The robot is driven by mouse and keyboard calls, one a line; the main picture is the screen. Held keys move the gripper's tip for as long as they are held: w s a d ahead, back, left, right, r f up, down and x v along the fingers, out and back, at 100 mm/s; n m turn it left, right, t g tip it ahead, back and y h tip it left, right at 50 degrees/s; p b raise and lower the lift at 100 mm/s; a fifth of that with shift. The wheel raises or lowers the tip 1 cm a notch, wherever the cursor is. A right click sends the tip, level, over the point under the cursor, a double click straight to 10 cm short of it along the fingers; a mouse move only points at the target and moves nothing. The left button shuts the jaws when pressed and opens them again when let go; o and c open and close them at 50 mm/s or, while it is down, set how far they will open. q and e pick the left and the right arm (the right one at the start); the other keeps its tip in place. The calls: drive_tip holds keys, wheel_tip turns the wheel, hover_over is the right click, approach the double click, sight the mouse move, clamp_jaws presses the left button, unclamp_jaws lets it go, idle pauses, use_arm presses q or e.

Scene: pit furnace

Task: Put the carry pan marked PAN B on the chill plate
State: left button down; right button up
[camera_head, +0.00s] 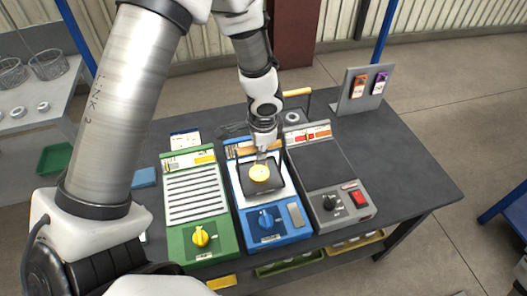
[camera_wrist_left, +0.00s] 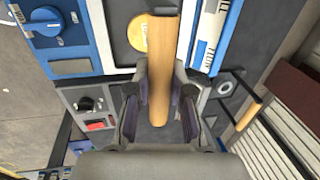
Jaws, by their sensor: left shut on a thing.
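A dark carry pan (camera_head: 263,190) with a round yellow disc (camera_head: 260,173) in it lies over the white top of the blue unit (camera_head: 266,238). Whether it rests flat there or hangs just above, I cannot tell. My left gripper (camera_head: 264,148) is above the pan's rear side. In the left wrist view my left gripper (camera_wrist_left: 160,95) is shut around the wooden handle (camera_wrist_left: 158,108), with the yellow disc (camera_wrist_left: 137,32) beyond it. I cannot read a PAN B mark, nor a label naming the chill plate. My right gripper is out of view.
A green slatted unit (camera_head: 197,196) stands left of the blue unit, a grey unit (camera_head: 318,158) with a red switch right of it. Another wooden handle (camera_head: 297,92) lies behind the grey unit. An upright board (camera_head: 362,90) holds two tags. The table's right side is clear.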

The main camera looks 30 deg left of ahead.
use_arm(q)
drive_tip(key=shift+w+f, duration=0.25)
drive_tip(key=shift+w, duration=0.1)
drive_tip(key=shift+s+a+f, duration=0.1)
drive_tip(key=shift+f, duration=0.05)
drive_tip(key=c, duration=1.1)
unclamp_jaws()
drive_tip(key=shift+s, duration=0.1)
drive_tip(key=shift+o, duration=0.3)
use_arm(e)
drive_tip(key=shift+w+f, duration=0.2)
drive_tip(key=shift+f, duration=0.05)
use_arm(q)
drive_tip(key=shift+r+p, duration=0.45)
drive_tip(key=shift+r, duration=0.15)
wheel_tip(320, 180, up, 11)
drive_tip(key=s+d+p, duration=0.1)
drive_tip(key=d+p, duration=0.1)
drive_tip(key=p, duration=0.2)
drive_tip(key=shift+s, duration=0.2)
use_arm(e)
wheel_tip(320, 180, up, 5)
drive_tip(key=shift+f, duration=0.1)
